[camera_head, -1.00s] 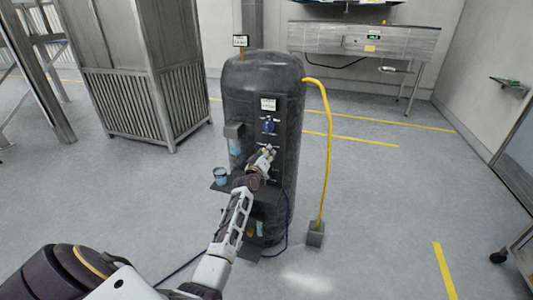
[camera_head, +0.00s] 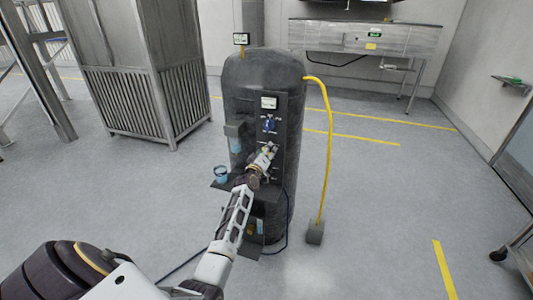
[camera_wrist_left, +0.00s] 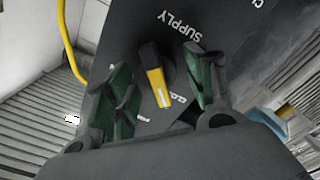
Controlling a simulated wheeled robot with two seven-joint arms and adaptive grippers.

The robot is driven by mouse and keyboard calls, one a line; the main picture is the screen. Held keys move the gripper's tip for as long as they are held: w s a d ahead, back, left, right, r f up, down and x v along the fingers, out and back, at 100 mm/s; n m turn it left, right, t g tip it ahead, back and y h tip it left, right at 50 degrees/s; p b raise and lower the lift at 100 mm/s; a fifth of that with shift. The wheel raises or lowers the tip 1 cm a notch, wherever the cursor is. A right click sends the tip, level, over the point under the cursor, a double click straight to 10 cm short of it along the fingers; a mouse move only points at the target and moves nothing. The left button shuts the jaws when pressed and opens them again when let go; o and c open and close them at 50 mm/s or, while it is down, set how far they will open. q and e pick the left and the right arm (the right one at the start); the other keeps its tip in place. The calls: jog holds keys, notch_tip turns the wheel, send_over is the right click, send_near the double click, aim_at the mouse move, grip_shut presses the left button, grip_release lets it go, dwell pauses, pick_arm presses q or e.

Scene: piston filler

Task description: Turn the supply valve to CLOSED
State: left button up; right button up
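The supply valve (camera_wrist_left: 157,80) is a dark knob with a yellow stripe on the black panel, under the upside-down word SUPPLY in the left wrist view. The stripe's lower end lies beside a partly hidden label beginning "CLO". My left gripper (camera_wrist_left: 160,72) is open, with one green-padded finger on each side of the knob. Gaps show between the knob and both fingers. In the head view my left gripper (camera_head: 267,153) is at the front panel of the dark tank machine (camera_head: 262,75) and covers the valve. My right gripper is in neither current view.
A blue selector (camera_head: 269,125) and a small display (camera_head: 269,102) sit above my gripper. A blue cup (camera_head: 221,174) stands on the machine's shelf at left. A yellow hose (camera_head: 328,150) runs down the right side to a grey block (camera_head: 315,232). The surrounding floor is mostly clear.

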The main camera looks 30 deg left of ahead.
pick_arm(q)
jog(key=v, duration=1.2)
dwell(0.9)
jog(key=shift+r, duration=0.1)
dwell(0.6)
